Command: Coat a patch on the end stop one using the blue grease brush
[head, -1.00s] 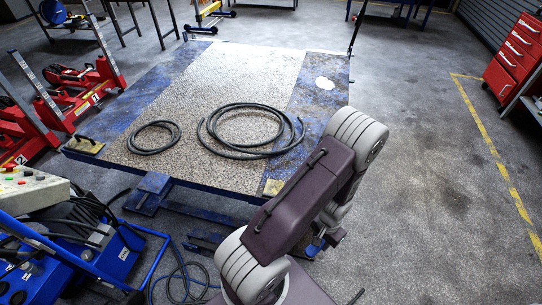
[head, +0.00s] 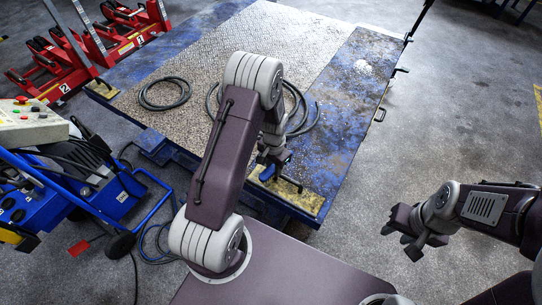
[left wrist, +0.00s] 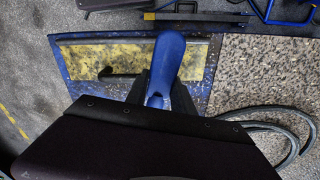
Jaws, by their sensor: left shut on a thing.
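The blue grease brush (left wrist: 168,58) is in my left gripper (left wrist: 160,98), whose dark fingers are shut on it. In the head view the blue brush (head: 266,172) and my left gripper (head: 268,158) are over the platform's near right corner. There a black bar (head: 290,183) stands on a worn yellow patch (head: 308,197); the left wrist view shows this bar (left wrist: 120,77) just left of the brush. A similar bar (head: 102,84) is at the near left corner. I cannot read which is end stop one. My right gripper (head: 402,235) is open and empty, right of the platform.
Black hose coils (head: 165,93) lie on the platform's textured deck (head: 210,75). A blue cart (head: 90,190) with cables and a control box (head: 30,122) stand at left. Red jacks (head: 125,35) are behind them.

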